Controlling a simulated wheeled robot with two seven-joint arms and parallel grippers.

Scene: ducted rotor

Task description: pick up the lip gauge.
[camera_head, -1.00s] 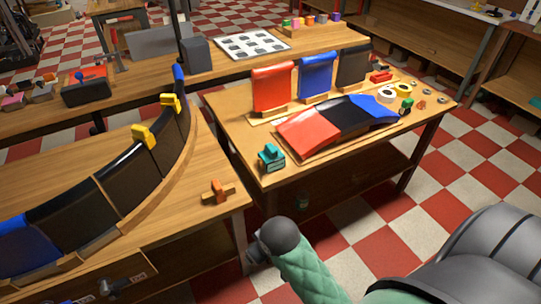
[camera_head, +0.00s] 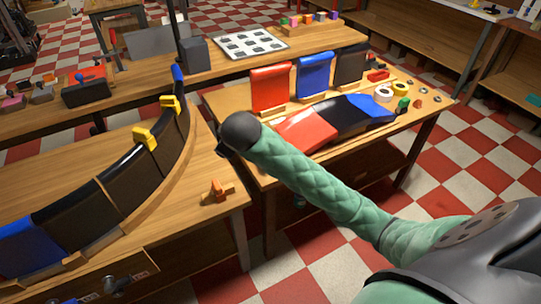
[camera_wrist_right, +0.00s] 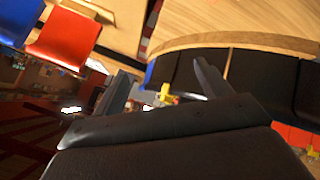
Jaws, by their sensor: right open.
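I cannot tell for sure which thing is the lip gauge. A small orange piece (camera_head: 216,190) with a crossbar lies on the near bench by its right edge, to the right of the curved duct wall. In the head view my right arm reaches in from the right, and its dark end is above the gap between the two benches, up and right of the orange piece. In the wrist view my right gripper (camera_wrist_right: 162,86) is open and empty, its two dark fingers apart. The teal tool seen earlier on the right bench is hidden behind my arm. My left gripper is not in view.
The curved wall of dark panels (camera_head: 130,185) on the left bench carries two yellow clamps (camera_head: 146,137). The right bench (camera_head: 225,110) holds upright red, blue and black panels, a sloped tri-colour panel (camera_head: 345,116) and tape rolls (camera_head: 384,93). The bench around the orange piece is clear.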

